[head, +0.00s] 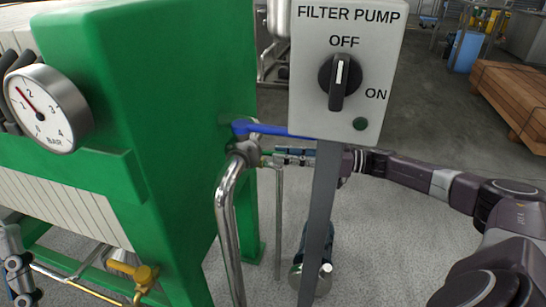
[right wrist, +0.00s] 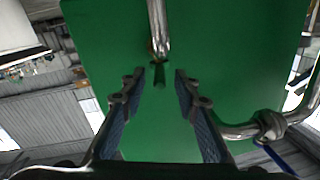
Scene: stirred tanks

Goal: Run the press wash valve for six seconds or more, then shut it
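A slim pipe (head: 279,215) stands beside the green press, with a small green part (head: 266,157) at its top. My right gripper (head: 276,155) reaches behind the post to this spot. In the right wrist view, my right gripper (right wrist: 158,92) is open, its fingers either side of a small green piece (right wrist: 159,75) at the pipe's end (right wrist: 158,35). Gaps show on both sides. A valve with a blue lever (head: 265,129) sits on the thicker pipe (head: 226,195); the lever points right. No label shows which is the wash valve.
A gauge (head: 47,108) is on the green press (head: 165,110). A yellow valve (head: 143,275) sits low left. Timber (head: 512,95) lies far right.

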